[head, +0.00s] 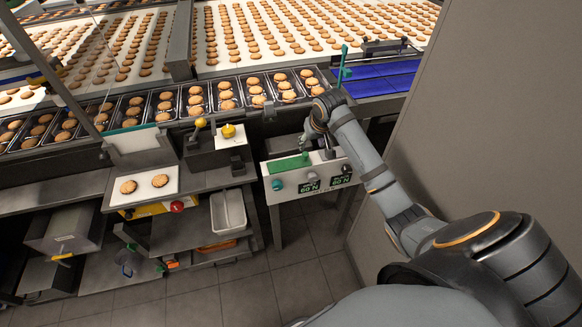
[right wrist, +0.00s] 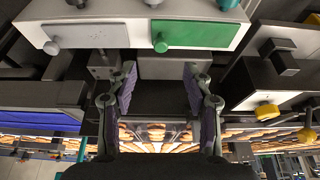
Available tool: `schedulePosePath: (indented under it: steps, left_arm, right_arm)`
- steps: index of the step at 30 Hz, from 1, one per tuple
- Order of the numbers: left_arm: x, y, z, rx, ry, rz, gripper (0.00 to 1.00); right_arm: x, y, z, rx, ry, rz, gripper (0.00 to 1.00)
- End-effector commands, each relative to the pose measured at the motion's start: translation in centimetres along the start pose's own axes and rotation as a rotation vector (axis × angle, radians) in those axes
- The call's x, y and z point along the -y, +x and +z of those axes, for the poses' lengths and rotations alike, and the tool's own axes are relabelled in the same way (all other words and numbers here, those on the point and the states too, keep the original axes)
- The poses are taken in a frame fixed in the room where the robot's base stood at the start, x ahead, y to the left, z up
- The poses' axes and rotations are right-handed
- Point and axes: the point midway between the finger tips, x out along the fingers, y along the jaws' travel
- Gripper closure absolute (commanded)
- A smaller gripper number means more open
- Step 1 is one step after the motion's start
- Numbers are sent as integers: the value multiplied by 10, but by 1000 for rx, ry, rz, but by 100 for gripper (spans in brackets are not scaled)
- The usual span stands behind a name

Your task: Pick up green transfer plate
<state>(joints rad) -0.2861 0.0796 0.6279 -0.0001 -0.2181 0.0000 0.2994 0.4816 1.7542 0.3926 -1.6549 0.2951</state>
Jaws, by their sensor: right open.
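The green transfer plate (head: 288,164) lies flat on top of a white control box (head: 300,183), right of centre in the head view. In the right wrist view the green plate (right wrist: 195,35) shows at the top, with a round green knob at its near left end. My right gripper (head: 307,138) is just behind and above the plate in the head view, partly hidden by its own wrist. My left gripper is not in view.
A grey knob (right wrist: 52,47) stands beside the plate. A block with a yellow knob (head: 228,131) is to the left, near a white board (head: 150,194) with two biscuits. Black trays of biscuits (head: 257,101) line the conveyor behind. A grey wall (head: 470,130) limits the right side.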

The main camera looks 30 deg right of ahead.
Motion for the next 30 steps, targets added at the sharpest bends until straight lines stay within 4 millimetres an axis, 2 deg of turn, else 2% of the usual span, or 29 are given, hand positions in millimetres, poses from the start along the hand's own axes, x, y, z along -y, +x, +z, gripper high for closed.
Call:
schedulePosePath:
  steps: [2, 7, 11, 17, 25, 30]
  left_arm:
    - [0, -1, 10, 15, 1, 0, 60]
    - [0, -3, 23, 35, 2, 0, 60]
    - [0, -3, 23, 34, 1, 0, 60]
    - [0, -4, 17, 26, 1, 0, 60]
    - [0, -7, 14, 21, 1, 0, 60]
    - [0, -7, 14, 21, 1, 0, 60]
  right_arm:
    - [0, 4, 0, 3, 2, 0, 49]
    - [0, 34, 1, 6, 3, 0, 49]
    - [0, 50, 0, 3, 1, -1, 49]
    - [0, 57, 0, 3, 1, 1, 49]
    - [2, 100, -2, 3, 1, 0, 49]
    - [2, 106, -1, 2, 0, 1, 49]
